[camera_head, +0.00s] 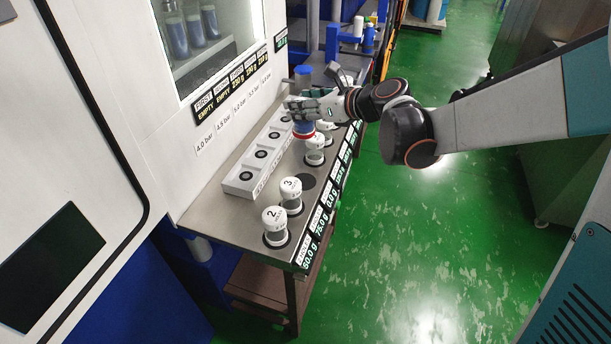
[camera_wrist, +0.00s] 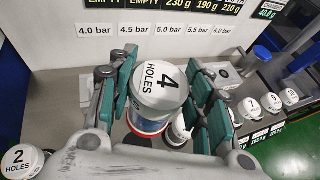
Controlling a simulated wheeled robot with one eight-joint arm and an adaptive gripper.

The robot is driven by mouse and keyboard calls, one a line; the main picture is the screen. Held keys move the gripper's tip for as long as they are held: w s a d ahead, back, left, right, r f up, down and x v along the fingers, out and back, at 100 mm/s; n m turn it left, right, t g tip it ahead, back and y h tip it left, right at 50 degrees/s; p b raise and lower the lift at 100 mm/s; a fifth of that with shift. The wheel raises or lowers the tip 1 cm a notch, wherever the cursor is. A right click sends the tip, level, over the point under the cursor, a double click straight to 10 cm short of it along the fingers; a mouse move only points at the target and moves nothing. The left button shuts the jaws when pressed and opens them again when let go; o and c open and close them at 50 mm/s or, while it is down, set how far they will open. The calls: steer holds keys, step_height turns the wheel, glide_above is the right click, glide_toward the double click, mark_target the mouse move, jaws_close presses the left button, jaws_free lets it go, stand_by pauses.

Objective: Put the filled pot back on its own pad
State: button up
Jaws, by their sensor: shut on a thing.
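My gripper (camera_head: 303,112) is shut on a pot whose white lid reads "4 HOLES" (camera_wrist: 160,83). In the wrist view the lid faces the camera, between the green finger pads. Below it the pot shows a blue body and a red ring; the red ring also shows under the fingers in the head view (camera_head: 303,136). The pot is held near the bench's white block; its height above the bench is hard to tell. A bare dark round pad (camera_head: 307,181) lies in the front row, between the pot marked 3 (camera_head: 291,192) and another white-lidded pot (camera_head: 315,150).
The pot marked 2 (camera_head: 274,222) stands at the near end of the row. The white block with dark round sockets (camera_head: 240,183) runs along the machine wall. Weight displays (camera_head: 308,254) line the bench edge. A blue-capped thing (camera_head: 303,72) stands beyond my gripper.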

step_height(320, 180, down, 18)
steer(key=b, duration=0.5)
steer(key=shift+r+b, duration=0.2)
steer(key=shift+b, duration=0.15)
steer(key=shift+w+f, duration=0.1)
steer(key=shift+f, duration=0.05)
steer(key=o, duration=1.5)
steer(key=shift+r, duration=0.25)
steer(key=p+v, duration=0.3)
steer(key=v, duration=0.9)
